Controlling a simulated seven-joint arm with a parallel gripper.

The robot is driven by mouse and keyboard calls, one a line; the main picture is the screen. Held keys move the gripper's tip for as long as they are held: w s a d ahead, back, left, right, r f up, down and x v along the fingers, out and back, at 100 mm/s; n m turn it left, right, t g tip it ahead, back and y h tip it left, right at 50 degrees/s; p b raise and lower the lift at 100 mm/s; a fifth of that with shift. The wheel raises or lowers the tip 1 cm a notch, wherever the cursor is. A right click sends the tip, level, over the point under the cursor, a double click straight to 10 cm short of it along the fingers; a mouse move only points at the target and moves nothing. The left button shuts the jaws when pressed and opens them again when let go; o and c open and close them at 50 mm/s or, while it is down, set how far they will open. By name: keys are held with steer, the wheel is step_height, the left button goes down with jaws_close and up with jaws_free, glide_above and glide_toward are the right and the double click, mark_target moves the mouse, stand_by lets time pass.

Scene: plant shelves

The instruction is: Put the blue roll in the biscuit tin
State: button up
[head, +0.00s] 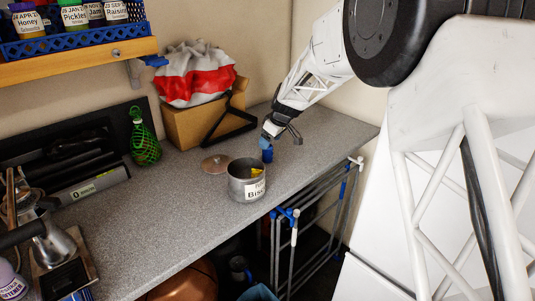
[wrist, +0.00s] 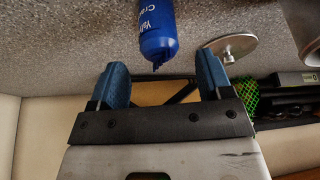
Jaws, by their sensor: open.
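The blue roll (head: 267,152) stands on the grey counter just behind the biscuit tin; in the wrist view it is a blue cylinder (wrist: 158,30) with white lettering and a twisted end. The biscuit tin (head: 240,189) is an open grey metal can with a white label, and something yellow shows inside; part of its wall shows in the wrist view (wrist: 301,22). My gripper (head: 281,133) is close above the roll. In the wrist view my gripper (wrist: 163,77) is open, with the roll's twisted end beyond the gap between its blue fingertips.
A round lid with a knob (head: 215,163) lies left of the tin. A cardboard box (head: 195,122) with a red and white cloth stands behind. The counter's front edge (head: 225,224) is near the tin.

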steer(key=shift+x, duration=2.6)
steer(key=shift+s+d, duration=0.1)
steer(key=shift+d, duration=0.05)
steer(key=c, duration=1.1)
steer(key=shift+r, duration=0.1)
steer(key=shift+r, duration=4.9)
